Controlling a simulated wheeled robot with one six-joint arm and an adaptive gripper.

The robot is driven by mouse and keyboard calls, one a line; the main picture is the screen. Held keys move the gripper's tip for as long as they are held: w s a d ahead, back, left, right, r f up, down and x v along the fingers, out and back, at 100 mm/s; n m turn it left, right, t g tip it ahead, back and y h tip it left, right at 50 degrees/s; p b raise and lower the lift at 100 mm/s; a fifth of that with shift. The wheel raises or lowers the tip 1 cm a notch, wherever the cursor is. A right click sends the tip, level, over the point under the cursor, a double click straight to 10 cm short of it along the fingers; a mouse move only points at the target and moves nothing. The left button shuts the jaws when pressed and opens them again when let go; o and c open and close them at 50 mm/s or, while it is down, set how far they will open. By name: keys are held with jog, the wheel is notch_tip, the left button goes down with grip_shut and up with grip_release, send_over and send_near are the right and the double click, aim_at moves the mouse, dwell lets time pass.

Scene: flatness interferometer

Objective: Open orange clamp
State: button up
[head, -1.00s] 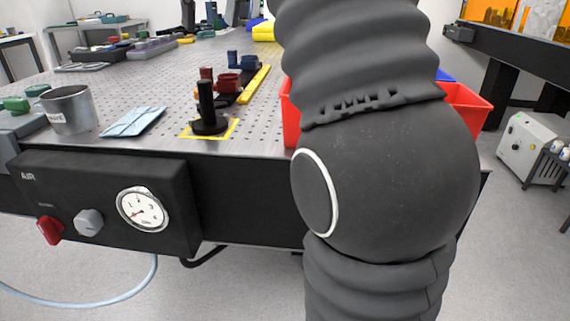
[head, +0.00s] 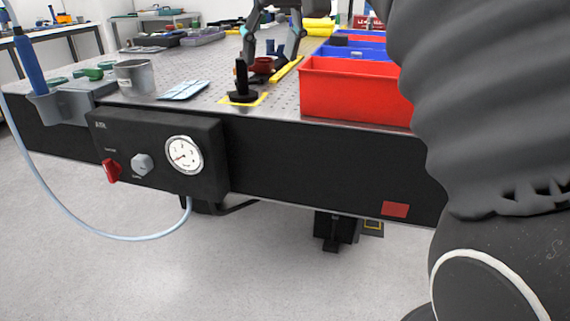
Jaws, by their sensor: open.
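I cannot make out a clearly orange clamp in the head view. A small dark red fixture (head: 262,66) stands on the perforated table top (head: 215,72), beside a yellow bar (head: 287,69). My gripper (head: 274,57) is at the top middle, pointing down with its fingers spread apart. It is over or just behind the dark red fixture; I cannot tell whether it touches it. Nothing shows held between the fingers. A blue piece stands behind the red fixture, partly hidden.
A black post (head: 241,80) stands on a yellow-marked square in front of the fixture. A red bin (head: 355,92) and blue bins sit to the right. A metal cup (head: 135,77) and a blue packet (head: 184,90) are left. An air panel (head: 160,153) hangs on the table's front.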

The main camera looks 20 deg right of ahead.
jog(key=s+f, duration=0.3)
jog(key=f, duration=0.5)
jog(key=s+f, duration=0.4)
jog(key=f, duration=0.5)
jog(key=shift+s+a+f+m+b, duration=0.2)
jog(key=shift+a+f+m+b, duration=0.1)
jog(key=shift+m+b, duration=0.15)
jog(key=s+f, duration=0.4)
jog(key=f, duration=0.4)
jog(key=s+f, duration=0.3)
jog(key=f, duration=0.5)
jog(key=shift+s+t+h, duration=0.3)
jog(key=shift+s+t, duration=0.1)
